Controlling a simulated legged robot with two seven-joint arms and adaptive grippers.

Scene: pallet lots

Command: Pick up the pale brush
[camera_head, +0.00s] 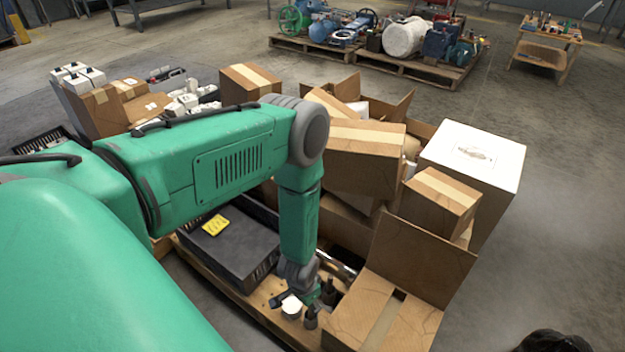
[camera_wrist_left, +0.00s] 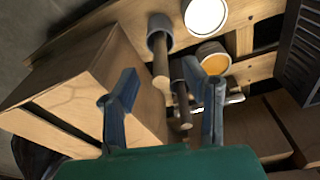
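In the left wrist view, a pale wooden handle with a grey cylindrical end, which looks like the pale brush (camera_wrist_left: 161,68), lies between and beyond my fingers. A darker handled tool (camera_wrist_left: 181,95) lies just right of it. My left gripper (camera_wrist_left: 164,98) is open and empty, its two blue-grey fingers apart on either side of these tools. In the head view my left gripper (camera_head: 304,290) points down over the pallet's front edge. I cannot pick out the brush there. My right gripper is not in view.
A white-topped jar (camera_wrist_left: 205,14) and an orange-topped jar (camera_wrist_left: 213,60) stand close by. An open cardboard box (camera_head: 345,312) stands right of the gripper; a dark crate (camera_head: 235,258) lies left. Stacked cartons (camera_head: 365,155) and a white box (camera_head: 475,160) rise behind.

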